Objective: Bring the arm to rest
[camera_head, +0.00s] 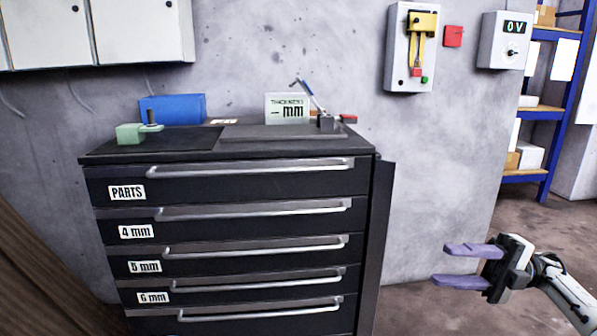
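My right gripper (456,266) is at the lower right, with its arm coming in from the right edge. Its two purple fingers point left and stand apart, with nothing between them. It is in free space to the right of the black drawer cabinet (240,230), not touching it. My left gripper is not in view.
The cabinet has several shut drawers. On its top are a blue box (173,109), a green block (129,133), a thickness display (287,108) and a small device (326,122). A switch box (411,48) and a voltage display (503,41) hang on the wall. Blue shelving (555,115) stands right.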

